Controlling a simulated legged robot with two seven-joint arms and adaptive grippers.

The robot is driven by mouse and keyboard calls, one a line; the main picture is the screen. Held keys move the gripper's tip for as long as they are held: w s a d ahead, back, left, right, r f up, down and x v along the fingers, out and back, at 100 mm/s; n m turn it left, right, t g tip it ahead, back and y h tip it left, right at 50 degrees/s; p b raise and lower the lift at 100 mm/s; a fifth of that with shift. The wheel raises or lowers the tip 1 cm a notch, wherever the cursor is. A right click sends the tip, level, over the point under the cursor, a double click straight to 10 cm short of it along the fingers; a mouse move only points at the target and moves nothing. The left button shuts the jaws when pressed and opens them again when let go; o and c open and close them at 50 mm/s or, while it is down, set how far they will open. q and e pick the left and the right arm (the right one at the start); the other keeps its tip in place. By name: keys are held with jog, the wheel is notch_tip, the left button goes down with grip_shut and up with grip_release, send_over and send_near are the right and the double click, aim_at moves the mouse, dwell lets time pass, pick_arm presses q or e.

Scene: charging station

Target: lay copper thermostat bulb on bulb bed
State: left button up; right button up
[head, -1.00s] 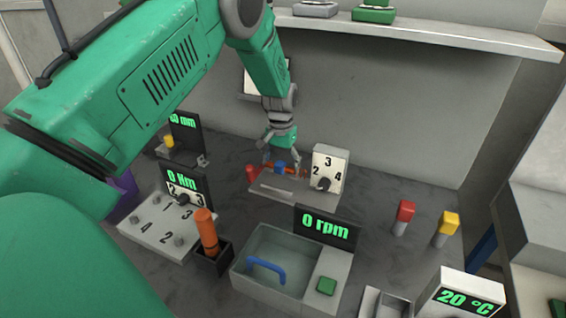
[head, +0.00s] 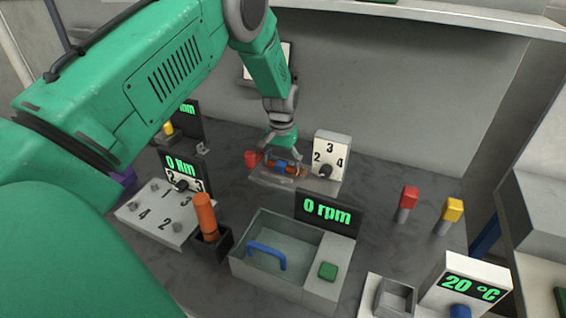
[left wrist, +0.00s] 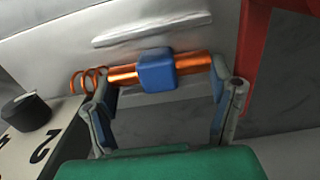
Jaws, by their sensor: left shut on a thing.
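The copper thermostat bulb (head: 295,170) is a copper rod with a blue middle sleeve and a coil at one end. My left gripper (head: 284,166) is shut on it and holds it over the pale slab. In the left wrist view the bulb (left wrist: 203,63) lies crosswise between the fingers of my left gripper (left wrist: 160,80), with its coil to the left. Any gap beneath is unclear. My right gripper is out of view.
A dial panel (head: 333,148) numbered 2, 3, 4 stands at the slab's right rear. A red part (head: 253,158) is at its left.

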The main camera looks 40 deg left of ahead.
pick_arm(q)
jog(key=o, duration=1.3)
jog(key=shift+o, duration=0.2)
notch_tip(320, 180, up, 12)
jog(key=shift+w+d, duration=0.15)
jog(key=shift+d, duration=0.15)
jog(key=shift+f, duration=0.15)
